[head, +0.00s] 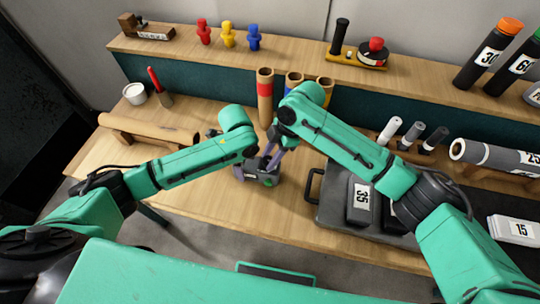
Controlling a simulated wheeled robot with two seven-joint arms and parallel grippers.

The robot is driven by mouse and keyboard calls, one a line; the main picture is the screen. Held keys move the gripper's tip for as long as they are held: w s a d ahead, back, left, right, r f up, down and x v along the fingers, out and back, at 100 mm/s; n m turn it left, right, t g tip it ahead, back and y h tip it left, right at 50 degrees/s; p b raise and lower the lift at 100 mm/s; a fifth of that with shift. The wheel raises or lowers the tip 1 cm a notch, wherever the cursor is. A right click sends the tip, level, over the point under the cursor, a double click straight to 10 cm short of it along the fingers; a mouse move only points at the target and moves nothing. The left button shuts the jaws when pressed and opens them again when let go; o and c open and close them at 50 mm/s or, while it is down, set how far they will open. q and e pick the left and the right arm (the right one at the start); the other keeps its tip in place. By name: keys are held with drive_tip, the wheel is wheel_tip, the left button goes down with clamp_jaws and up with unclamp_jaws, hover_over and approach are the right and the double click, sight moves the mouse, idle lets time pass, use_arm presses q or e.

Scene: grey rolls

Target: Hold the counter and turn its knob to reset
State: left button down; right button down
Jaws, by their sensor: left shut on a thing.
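The counter (267,178), a small dark grey device with a green spot low on its front, stands on the wooden bench near the middle of the head view. My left gripper (247,163) is at the counter's left side, shut on it; its fingers are mostly hidden by the wrist. My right gripper (272,162) reaches down from the upper right, with its purplish fingers at the counter's upper right side. The knob is not clearly visible, and I cannot tell whether the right fingers are open or closed on it.
Cardboard tubes (265,98) stand just behind the counter. A dark grey tray (328,214) with a block labelled 35 (361,203) lies to the right. A brown roll (150,130) and white cup (134,94) are at left. The bench front is clear.

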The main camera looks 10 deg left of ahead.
drive_tip(key=shift+w+n, duration=0.1)
drive_tip(key=shift+n, duration=0.8)
drive_tip(key=shift+c, duration=2.2)
unclamp_jaws()
drive_tip(key=v, duration=1.2)
drive_tip(key=shift+w+a, duration=0.2)
drive_tip(key=shift+w, duration=0.05)
use_arm(q)
unclamp_jaws()
drive_tip(key=shift+r, duration=0.1)
